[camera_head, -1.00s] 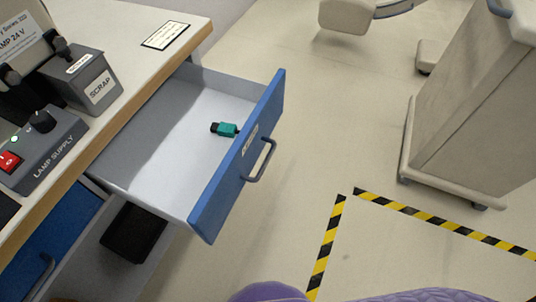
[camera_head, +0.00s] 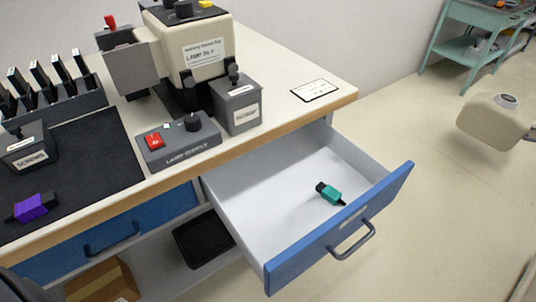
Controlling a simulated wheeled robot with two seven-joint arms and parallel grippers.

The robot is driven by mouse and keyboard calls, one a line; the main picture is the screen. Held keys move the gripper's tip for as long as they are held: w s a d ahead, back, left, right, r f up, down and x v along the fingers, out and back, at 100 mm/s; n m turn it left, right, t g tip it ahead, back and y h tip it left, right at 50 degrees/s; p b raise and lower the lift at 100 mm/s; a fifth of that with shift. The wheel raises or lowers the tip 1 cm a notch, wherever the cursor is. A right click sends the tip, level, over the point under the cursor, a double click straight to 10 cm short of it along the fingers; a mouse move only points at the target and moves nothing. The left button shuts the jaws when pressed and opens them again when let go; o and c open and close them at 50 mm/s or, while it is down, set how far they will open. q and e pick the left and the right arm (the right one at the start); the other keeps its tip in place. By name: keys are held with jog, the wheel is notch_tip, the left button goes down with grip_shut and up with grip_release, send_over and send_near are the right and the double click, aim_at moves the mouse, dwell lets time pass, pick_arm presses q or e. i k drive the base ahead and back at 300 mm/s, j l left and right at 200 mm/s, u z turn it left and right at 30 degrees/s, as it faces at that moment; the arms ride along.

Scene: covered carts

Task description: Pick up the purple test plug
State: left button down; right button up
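The purple test plug (camera_head: 33,207) has a purple body with black ends. It lies on the worktop at the left of the head view, on or by the front edge of the dark mat (camera_head: 85,160). Neither of my grippers can be made out in this view. A dark shape at the bottom left corner is too cut off to identify.
An open drawer (camera_head: 270,195) juts out from the bench and holds a teal plug (camera_head: 329,193). A lamp supply box (camera_head: 180,142), a scrap box (camera_head: 238,105) and a screws box (camera_head: 27,148) stand on the worktop.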

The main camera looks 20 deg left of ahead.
aim_at(39, 204)
jog(key=j+u, duration=0.1)
jog(key=u, duration=2.35)
